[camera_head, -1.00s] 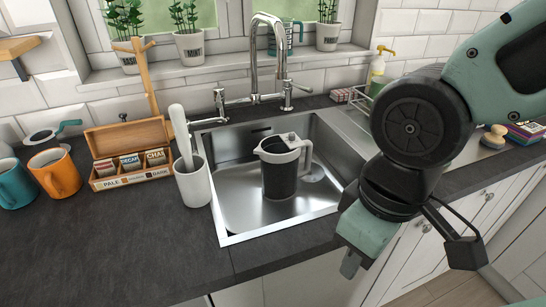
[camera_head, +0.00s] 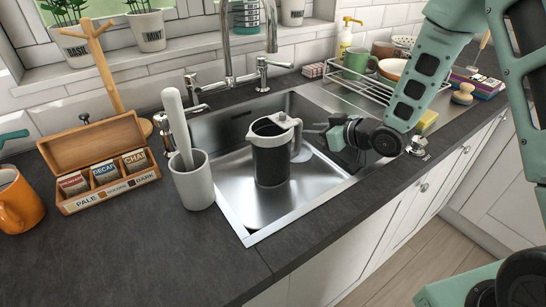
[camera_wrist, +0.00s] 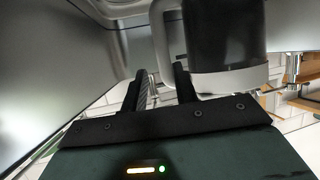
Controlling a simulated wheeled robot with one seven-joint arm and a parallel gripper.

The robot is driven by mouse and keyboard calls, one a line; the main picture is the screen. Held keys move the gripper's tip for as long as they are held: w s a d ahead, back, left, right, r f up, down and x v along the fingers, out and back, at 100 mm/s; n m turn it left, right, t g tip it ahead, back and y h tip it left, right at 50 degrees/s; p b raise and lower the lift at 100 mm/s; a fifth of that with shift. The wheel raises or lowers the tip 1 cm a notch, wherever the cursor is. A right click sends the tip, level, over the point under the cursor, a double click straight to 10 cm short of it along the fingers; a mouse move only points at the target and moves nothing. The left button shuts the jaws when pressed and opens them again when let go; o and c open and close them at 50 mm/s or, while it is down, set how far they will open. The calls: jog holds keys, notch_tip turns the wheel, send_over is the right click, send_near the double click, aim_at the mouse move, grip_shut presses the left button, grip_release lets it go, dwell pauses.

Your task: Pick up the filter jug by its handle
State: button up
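The filter jug (camera_head: 270,158), dark-bodied with a pale rim and handle, stands upright in the steel sink (camera_head: 232,190). Its handle (camera_head: 297,142) faces right, toward my gripper (camera_head: 312,129). My gripper reaches in from the right, level with the handle's upper part. In the wrist view the jug (camera_wrist: 222,35) appears upside down at the upper right. Its pale handle (camera_wrist: 163,42) runs down toward the gap between my two dark fingers (camera_wrist: 161,76). The fingers are apart, and no grip on the handle shows. Exact contact is hard to tell.
A tall faucet (camera_head: 228,50) stands behind the sink. A grey crock (camera_head: 194,184) is close to its left edge, beside a wooden tea box (camera_head: 98,165). A dish rack (camera_head: 365,85) with a green mug (camera_head: 360,62) is at the back right.

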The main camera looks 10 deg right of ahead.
jog(key=p+x, duration=0.1)
jog(key=x, duration=0.6)
jog(key=shift+a+f, duration=0.4)
jog(key=shift+a, duration=0.05)
grip_shut()
jog(key=shift+r+y, duration=0.15)
jog(key=shift+y, duration=0.15)
dwell(0.7)
